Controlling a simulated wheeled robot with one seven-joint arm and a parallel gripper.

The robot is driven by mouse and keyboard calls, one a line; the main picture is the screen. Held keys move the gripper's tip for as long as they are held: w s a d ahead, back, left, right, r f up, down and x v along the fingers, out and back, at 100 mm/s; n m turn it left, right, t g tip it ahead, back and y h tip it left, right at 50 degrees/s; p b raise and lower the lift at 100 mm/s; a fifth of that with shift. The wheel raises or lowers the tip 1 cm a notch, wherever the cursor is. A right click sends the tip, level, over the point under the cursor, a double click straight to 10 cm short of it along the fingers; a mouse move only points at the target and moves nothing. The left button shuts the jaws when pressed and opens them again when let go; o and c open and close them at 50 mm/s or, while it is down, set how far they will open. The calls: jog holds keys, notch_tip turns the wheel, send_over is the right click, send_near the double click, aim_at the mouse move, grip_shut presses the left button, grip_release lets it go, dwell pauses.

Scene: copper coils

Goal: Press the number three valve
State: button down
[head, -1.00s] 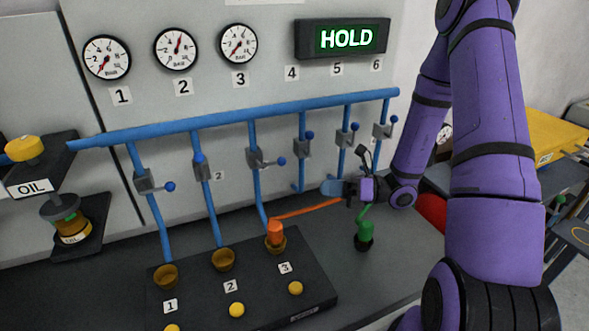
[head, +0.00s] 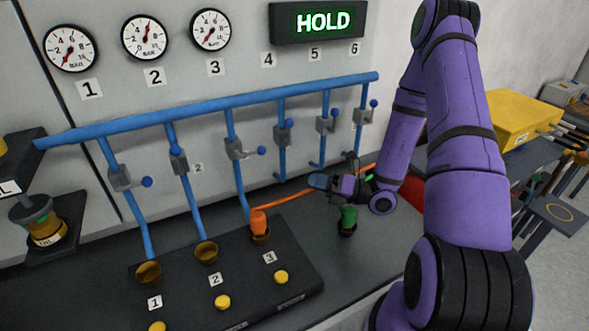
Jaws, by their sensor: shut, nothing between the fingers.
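The number three valve (head: 237,149) is a grey block on the third blue pipe from the left, with a blue-knobbed lever (head: 262,151) sticking out to the right. Below it on the dark panel are an orange plug (head: 259,220) in the third brass socket, a "3" label (head: 269,257) and a yellow button (head: 281,277). My gripper (head: 322,182) is shut and empty, pointing left. It is right of and below the valve lever, apart from it, and above and slightly left of a green plug (head: 348,217).
An orange cable (head: 285,201) runs from the plug toward and past my gripper. Other valves with blue-knobbed levers sit on neighbouring pipes under a blue header pipe (head: 215,107). Gauges and a green "HOLD" sign (head: 323,21) are on the wall.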

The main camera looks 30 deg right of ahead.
jog(key=w+d+r+x, duration=0.1)
jog(key=x, duration=1.1)
jog(key=shift+w+d+r, duration=0.3)
jog(key=shift+w, duration=0.1)
